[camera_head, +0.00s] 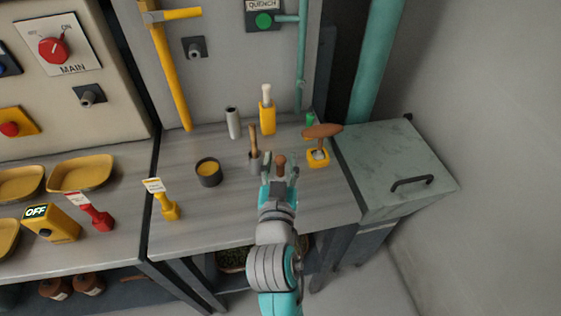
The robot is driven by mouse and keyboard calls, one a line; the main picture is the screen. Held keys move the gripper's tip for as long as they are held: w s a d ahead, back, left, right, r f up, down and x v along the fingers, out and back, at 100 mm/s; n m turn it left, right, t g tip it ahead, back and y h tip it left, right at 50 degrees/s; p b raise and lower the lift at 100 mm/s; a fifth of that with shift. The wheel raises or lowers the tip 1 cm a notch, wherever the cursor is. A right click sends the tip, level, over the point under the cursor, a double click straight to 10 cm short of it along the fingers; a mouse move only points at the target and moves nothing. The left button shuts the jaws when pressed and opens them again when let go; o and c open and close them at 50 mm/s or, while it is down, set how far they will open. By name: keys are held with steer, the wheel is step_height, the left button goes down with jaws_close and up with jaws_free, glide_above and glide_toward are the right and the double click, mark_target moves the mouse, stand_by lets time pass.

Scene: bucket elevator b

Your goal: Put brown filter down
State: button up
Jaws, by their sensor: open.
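My gripper (280,172) is over the right-hand grey worktop, with its fingers apart. A small brown cylindrical piece (280,161) shows between the fingertips; I cannot tell whether they touch it. It may be the brown filter. To its right, a flat brown oval top (321,131) stands over a yellow base (317,158). To its left, a brown stick-like piece (254,138) stands upright in a small grey holder (255,162). My gripper hides the worktop under the small brown piece.
A dark round cup with yellow contents (208,173), a grey cylinder (233,123) and a yellow bottle with a white top (267,114) stand on the worktop. A yellow tagged lock (165,202) is at the front left. A grey-green lidded box (395,165) stands right. The front middle is clear.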

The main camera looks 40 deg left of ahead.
steer(key=shift+r, duration=0.1)
steer(key=v, duration=1.2)
steer(key=shift+s, duration=0.1)
steer(key=s+d+f+m+h, duration=0.1)
steer(key=d+f+h, duration=0.1)
steer(key=d+f, duration=0.7)
steer(key=s+d+f+h, duration=0.2)
steer(key=d+f, duration=0.3)
steer(key=d, duration=0.8)
steer(key=s+d+m+h, duration=0.6)
steer(key=s+d, duration=1)
steer(key=s, duration=0.2)
steer(key=shift+f, duration=0.1)
